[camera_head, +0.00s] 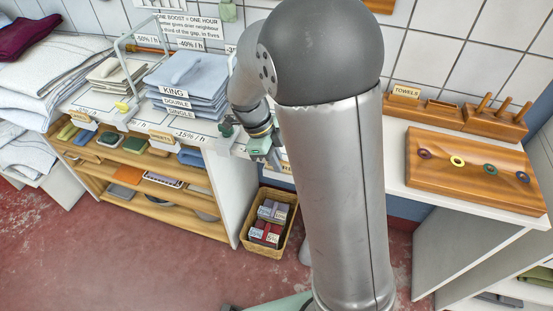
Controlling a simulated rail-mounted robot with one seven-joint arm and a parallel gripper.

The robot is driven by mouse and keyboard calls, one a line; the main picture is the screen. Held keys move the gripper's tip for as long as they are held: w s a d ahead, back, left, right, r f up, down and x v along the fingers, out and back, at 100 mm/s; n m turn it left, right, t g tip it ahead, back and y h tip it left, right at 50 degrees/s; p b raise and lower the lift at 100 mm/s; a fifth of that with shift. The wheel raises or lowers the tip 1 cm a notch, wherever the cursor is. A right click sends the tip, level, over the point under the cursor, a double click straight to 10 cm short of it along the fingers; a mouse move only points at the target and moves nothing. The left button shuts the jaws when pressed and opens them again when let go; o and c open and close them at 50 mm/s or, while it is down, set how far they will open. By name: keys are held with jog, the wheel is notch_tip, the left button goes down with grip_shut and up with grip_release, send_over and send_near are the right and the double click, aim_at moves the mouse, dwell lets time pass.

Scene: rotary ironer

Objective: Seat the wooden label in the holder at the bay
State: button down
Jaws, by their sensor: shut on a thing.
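My gripper (264,152) is pointed down at the front edge of the white counter, left of my thick grey arm link. It is shut on the wooden label. A small part of a pale wooden label (286,168) with dark lettering shows just right of and below the fingers; my arm hides the rest. I cannot tell whether it touches a holder. The holder at the bay is not clearly visible. A label reading SHEETS (162,137) stands on the counter edge to the left, and a TOWELS label (405,91) stands at the back right.
Folded blue linen (188,78) is stacked on the counter beside a metal frame (120,62). A wicker basket (281,231) with boxes stands on the floor below. A wooden board with coloured rings (480,185) lies on the right counter. The red floor at front left is clear.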

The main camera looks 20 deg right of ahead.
jog(key=shift+f, duration=0.25)
jog(key=c, duration=1.5)
grip_release()
jog(key=shift+r, duration=0.1)
jog(key=shift+c, duration=0.2)
jog(key=v, duration=1.1)
jog(key=s+d+f+n+t+y, duration=0.1)
jog(key=s+f+n, duration=0.1)
jog(key=s+n, duration=0.7)
jog(key=s+d+f+n+t+y, duration=0.1)
jog(key=s+d+f+n+y, duration=0.1)
jog(key=s+n, duration=0.8)
jog(key=shift+s+f+n+t+y, duration=0.3)
jog(key=shift+f+n, duration=0.1)
jog(key=shift+n, duration=2.6)
